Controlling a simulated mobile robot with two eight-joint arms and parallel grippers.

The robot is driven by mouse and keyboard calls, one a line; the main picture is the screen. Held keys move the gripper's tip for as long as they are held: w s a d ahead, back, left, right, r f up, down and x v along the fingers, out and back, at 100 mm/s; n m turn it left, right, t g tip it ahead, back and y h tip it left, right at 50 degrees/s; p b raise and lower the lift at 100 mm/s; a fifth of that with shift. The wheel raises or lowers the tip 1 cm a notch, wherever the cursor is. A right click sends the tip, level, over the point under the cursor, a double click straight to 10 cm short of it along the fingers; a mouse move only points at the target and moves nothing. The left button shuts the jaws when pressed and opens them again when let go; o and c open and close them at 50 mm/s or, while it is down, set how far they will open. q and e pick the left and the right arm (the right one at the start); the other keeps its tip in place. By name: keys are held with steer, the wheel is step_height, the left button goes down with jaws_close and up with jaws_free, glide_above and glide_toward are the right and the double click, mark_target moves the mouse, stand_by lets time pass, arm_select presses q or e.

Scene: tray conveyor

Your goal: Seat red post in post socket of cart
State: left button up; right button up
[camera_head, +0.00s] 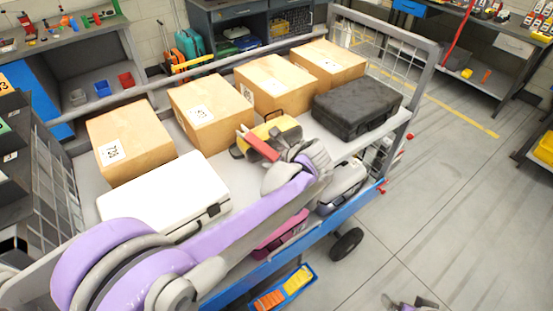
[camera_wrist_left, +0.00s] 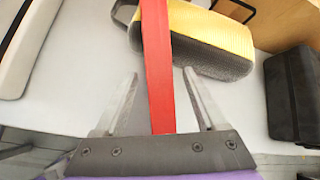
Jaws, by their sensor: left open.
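The red post (camera_head: 258,145) shows as a short slanted bar at the end of my left arm, above the cart's upper deck. My left gripper (camera_head: 276,157) is open. In the left wrist view the red post (camera_wrist_left: 158,75) runs between the two fingers of the left gripper (camera_wrist_left: 161,73), with a gap on each side. Its lower end meets the gripper's dark base in the picture; I cannot tell if they touch. The cart (camera_head: 345,195) has a grey deck and blue edge. I cannot make out the post socket.
On the deck stand several cardboard boxes (camera_head: 208,100), a white case (camera_head: 165,195), a black case (camera_head: 357,100) and a yellow-and-black case (camera_head: 283,122) close behind the post. A mesh end frame (camera_head: 385,45) rises at the far end.

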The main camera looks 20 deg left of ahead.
arm_select(q)
jaws_close()
stand_by(0.5)
